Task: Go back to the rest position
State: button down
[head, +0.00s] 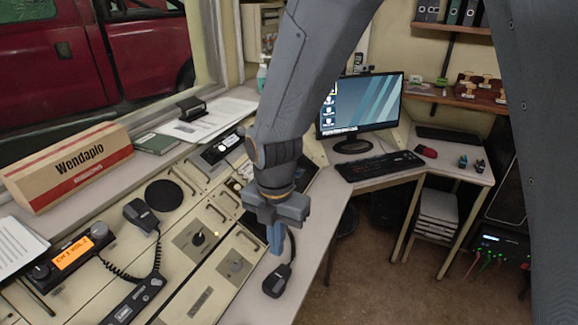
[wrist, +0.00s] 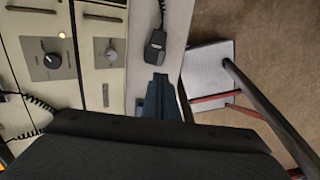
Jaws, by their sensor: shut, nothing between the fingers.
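My gripper (head: 275,238) points down over the front edge of the console desk, in the middle of the head view. Its fingers are together with nothing seen between them. In the wrist view my gripper (wrist: 158,84) shows at the lower middle. A black hand microphone (head: 278,280) lies on the light desk edge just below and beside the fingers, with its cord going up behind them. The microphone also shows in the wrist view (wrist: 155,46), ahead of the fingertips and apart from them. No rest position marker can be made out.
A radio with an orange display (head: 72,253) and another hand microphone (head: 141,215) are at left. A cardboard box (head: 68,165) stands near the window. A monitor (head: 361,103) and keyboard (head: 379,165) are on the right desk. A chair (wrist: 210,75) stands beside the desk.

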jog(key=s+d+r+m, duration=0.1)
jog(key=d+r+m, duration=0.1)
jog(key=d+m, duration=1)
jog(key=s+d+r+m+t, duration=0.1)
jog(key=d+r+m, duration=0.1)
jog(key=d+m, duration=1)
jog(key=m, duration=0.7)
jog(key=shift+s+d, duration=0.2)
jog(key=shift+d, duration=0.05)
jog(key=shift+s+r, duration=0.1)
